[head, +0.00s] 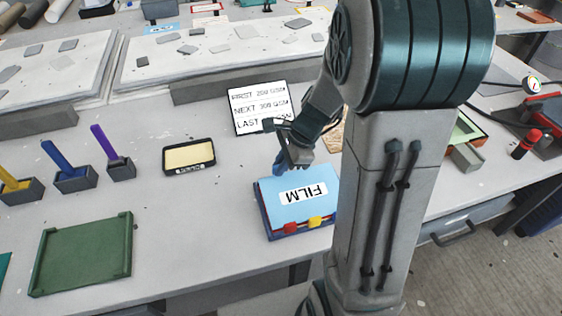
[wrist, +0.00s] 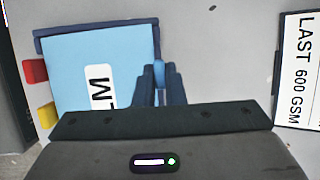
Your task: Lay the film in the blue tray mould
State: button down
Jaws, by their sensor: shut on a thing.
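The film (head: 298,203) is a light blue sheet with a white FILM label, which reads upside down in the head view. It lies over the dark blue tray mould (head: 266,222), covering most of it; the mould's rim shows along the left and front. In the wrist view the film (wrist: 75,60) has the mould's rim (wrist: 100,26) along its top edge. My gripper (head: 283,161) is at the film's far edge. Its fingers (wrist: 159,75) are shut on a light blue part of the film there. Whether the film touches the mould's floor is hidden.
Red and yellow blocks (head: 303,224) sit at the mould's front side. A sign with lines of GSM weights (head: 258,107) stands behind. To the left are a green tray (head: 84,257), a dark tray with a cream inside (head: 190,157) and holders with coloured tools (head: 73,178).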

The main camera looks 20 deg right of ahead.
jog(key=shift+g+p, duration=0.7)
jog(key=shift+p, duration=1)
jog(key=shift+f, duration=0.2)
jog(key=shift+w+f+b, duration=0.15)
jog(key=shift+f+b, duration=0.7)
jog(key=shift+f, duration=0.1)
jog(key=shift+w, duration=0.1)
jog(key=c, duration=1.4)
grip_release()
jog(key=shift+c, duration=0.2)
jog(key=p+v, duration=0.1)
jog(key=v, duration=1.3)
jog(key=shift+a, duration=0.1)
